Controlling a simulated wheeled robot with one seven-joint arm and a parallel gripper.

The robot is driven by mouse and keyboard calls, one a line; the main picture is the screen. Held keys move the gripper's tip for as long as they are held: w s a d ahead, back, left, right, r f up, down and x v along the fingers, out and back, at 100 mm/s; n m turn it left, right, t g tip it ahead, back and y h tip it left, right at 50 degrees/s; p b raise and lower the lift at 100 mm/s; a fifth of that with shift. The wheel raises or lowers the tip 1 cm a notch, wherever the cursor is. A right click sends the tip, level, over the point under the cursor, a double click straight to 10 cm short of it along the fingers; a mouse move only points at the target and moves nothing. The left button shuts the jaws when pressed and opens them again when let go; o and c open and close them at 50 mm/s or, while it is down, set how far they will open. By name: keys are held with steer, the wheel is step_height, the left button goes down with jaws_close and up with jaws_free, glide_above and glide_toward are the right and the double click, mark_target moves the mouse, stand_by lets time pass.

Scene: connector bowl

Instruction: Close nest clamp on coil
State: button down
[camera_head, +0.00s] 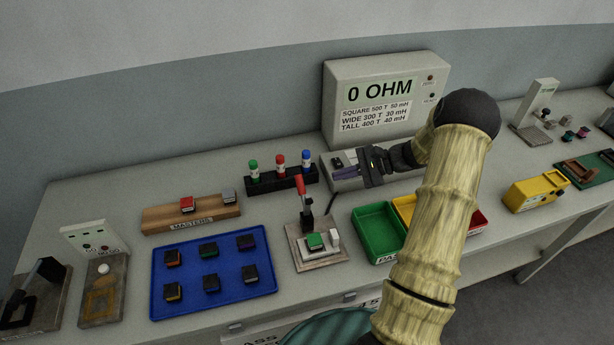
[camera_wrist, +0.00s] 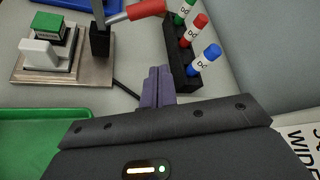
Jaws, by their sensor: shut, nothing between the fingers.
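The nest (camera_head: 321,262) is a pale metal plate with a green-topped coil (camera_head: 315,241) seated on it beside a light block. The clamp with a red handle (camera_head: 299,186) stands on a dark post at the back of the plate; its handle points up. In the wrist view the nest plate (camera_wrist: 85,72), the coil (camera_wrist: 47,27) and the red handle (camera_wrist: 146,9) are at upper left, with the handle's upper parts partly cut by the frame. My gripper (camera_head: 338,175) is shut and empty, right of the handle and apart from it; it also shows in the wrist view (camera_wrist: 158,72).
A rack (camera_head: 282,182) with green, red and blue markers stands behind the clamp. A green bin (camera_head: 375,240) is to the right. A blue tray (camera_head: 215,295) of several coils lies left. The meter box (camera_head: 385,75) reading 0 OHM stands behind my gripper.

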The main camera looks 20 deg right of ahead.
mark_target(303, 190)
steer(key=shift+s+a, duration=0.1)
steer(key=shift+s, duration=0.1)
steer(key=p+x, duration=0.2)
steer(key=x, duration=0.7)
steer(key=shift+a, duration=0.3)
steer(key=s+r+p, duration=0.1)
steer(key=a+r+p, duration=0.1)
steer(key=r, duration=0.1)
steer(key=shift+s, duration=0.4)
steer(key=shift+d, duration=0.1)
steer(key=shift+s+r+n+t+b, duration=0.15)
steer(key=shift+n+t+b, duration=0.15)
steer(key=shift+b, duration=0.15)
